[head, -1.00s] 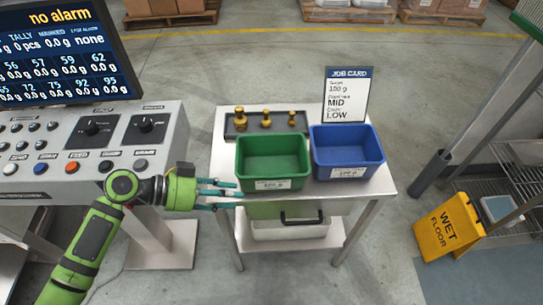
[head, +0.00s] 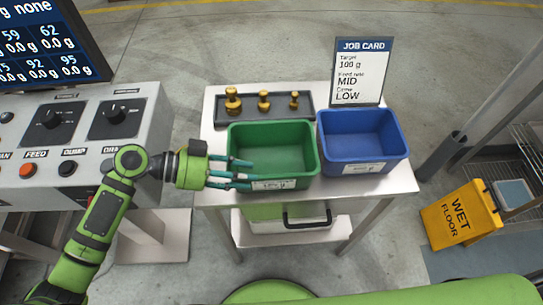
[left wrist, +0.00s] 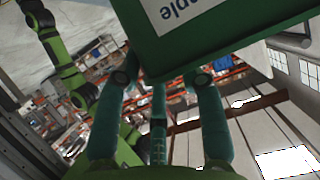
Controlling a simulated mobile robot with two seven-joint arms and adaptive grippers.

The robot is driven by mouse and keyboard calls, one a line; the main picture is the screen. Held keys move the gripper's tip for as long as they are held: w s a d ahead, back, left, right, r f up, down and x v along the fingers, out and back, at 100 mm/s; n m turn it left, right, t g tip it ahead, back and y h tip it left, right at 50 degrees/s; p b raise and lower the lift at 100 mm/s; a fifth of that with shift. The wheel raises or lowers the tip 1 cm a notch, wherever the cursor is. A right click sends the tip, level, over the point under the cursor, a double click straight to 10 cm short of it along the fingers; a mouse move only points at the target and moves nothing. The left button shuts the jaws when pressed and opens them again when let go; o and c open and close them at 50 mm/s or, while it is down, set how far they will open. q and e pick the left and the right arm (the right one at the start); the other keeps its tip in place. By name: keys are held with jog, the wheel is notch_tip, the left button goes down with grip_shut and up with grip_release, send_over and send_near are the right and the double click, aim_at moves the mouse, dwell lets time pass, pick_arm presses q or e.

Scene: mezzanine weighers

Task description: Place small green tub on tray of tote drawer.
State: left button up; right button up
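The small green tub (head: 273,151) stands upright on the table, its white label facing front. My left gripper (head: 244,173) reaches in from the left, its spread fingers overlapping the tub's front left corner. In the left wrist view, the green tub (left wrist: 225,40) fills the top, and the open fingers (left wrist: 160,85) point up toward it; I cannot tell whether they touch it. The tote drawer (head: 305,216) is below the table top, with a black handle and a green part at its left. Its tray is mostly hidden under the table top. My right gripper is out of view.
A blue tub (head: 362,140) stands right beside the green one. Behind them are a dark tray (head: 283,119) with brass weights and a job card (head: 361,72). A control console (head: 60,140) is at left. A yellow wet-floor sign (head: 460,214) stands at right.

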pick_arm(q)
jog(key=x, duration=0.1)
jog(key=p+x, duration=0.1)
jog(key=x, duration=0.1)
jog(key=p+x, duration=0.1)
jog(key=shift+s+d+r, duration=0.15)
jog(key=shift+d+r, duration=0.05)
jog(key=shift+d, duration=0.15)
jog(key=shift+a, duration=0.1)
grip_shut()
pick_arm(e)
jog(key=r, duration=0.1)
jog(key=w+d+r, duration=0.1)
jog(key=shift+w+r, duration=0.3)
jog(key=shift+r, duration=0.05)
pick_arm(q)
jog(key=shift+r, duration=0.15)
